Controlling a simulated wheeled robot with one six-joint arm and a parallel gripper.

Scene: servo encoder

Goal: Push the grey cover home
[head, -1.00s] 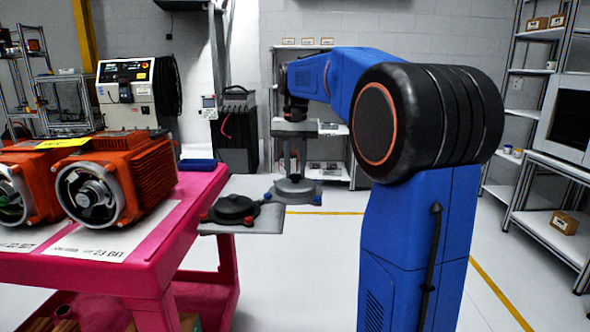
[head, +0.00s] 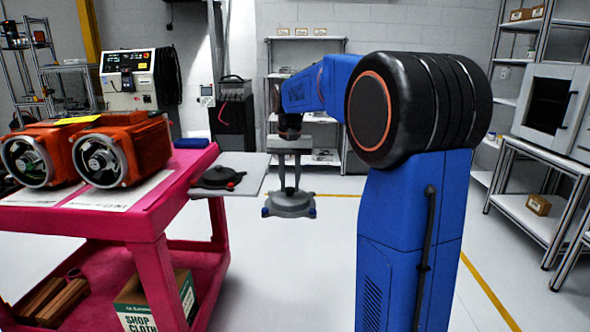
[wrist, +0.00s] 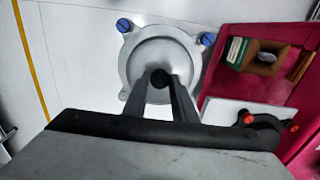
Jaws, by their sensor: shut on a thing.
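The grey cover (head: 289,204), a round flanged disc with blue-tipped lugs, hangs in my gripper (head: 290,186). My gripper is shut on its central knob, above the floor and to the right of the cart's side shelf. In the wrist view the grey cover (wrist: 158,48) faces the camera, with my gripper (wrist: 160,82) on its dark knob. Two orange motors stand on the cart: a left motor (head: 42,150) and a right motor (head: 135,145). Their round front ends are open, showing the parts inside. A dark cover with red-tipped lugs (head: 218,177) lies on the side shelf.
The pink cart (head: 150,222) fills the left side, with its grey side shelf (head: 250,165) sticking out to the right. A blue block (head: 191,143) lies at the cart's back edge. A shop cloth box (head: 178,297) stands on its lower deck. Open floor lies beyond the shelf.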

